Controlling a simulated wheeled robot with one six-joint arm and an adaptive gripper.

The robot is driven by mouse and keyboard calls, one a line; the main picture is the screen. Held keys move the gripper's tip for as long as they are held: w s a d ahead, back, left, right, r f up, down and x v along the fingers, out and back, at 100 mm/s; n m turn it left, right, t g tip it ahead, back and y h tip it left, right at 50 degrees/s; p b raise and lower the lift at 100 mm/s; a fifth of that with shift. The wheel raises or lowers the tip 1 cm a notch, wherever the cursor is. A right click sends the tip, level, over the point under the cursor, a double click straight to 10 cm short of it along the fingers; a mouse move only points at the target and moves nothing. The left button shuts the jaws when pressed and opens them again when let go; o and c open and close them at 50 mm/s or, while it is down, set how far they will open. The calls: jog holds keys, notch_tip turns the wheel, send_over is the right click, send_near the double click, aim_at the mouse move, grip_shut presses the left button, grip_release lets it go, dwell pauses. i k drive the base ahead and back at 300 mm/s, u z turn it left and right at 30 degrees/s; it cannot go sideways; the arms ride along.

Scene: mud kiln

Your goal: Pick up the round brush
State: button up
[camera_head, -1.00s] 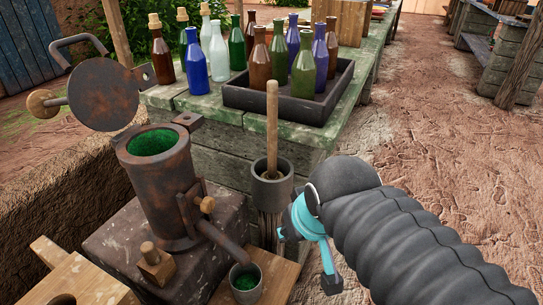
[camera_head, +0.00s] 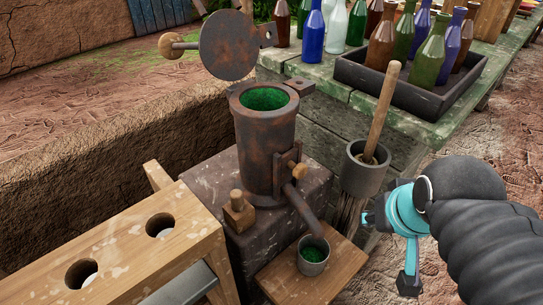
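A long wooden handle (camera_head: 382,110) leans up out of a dark grey round cup (camera_head: 366,178) beside the bench. Streaky, bristle-like brown strands (camera_head: 347,213) show below the cup. This looks like the round brush, but I cannot tell whether the cup is part of it or a holder around it. My gripper (camera_head: 388,252), teal with dark fingertips, is to the lower right of the cup. Its fingers are spread apart, with nothing seen between them. The dark ribbed arm enters from the right and hides part of the gripper.
A rusty pot (camera_head: 265,145) with green contents stands on a stone block, its spout over a small green-filled cup (camera_head: 313,255). A wooden frame with holes (camera_head: 120,245) is at lower left. Bottles stand on the bench and in a dark tray (camera_head: 395,92). Bare ground lies at right.

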aim_at(367, 158)
jog(key=z, duration=0.55)
jog(key=k, duration=0.75)
jog(key=z, duration=0.7)
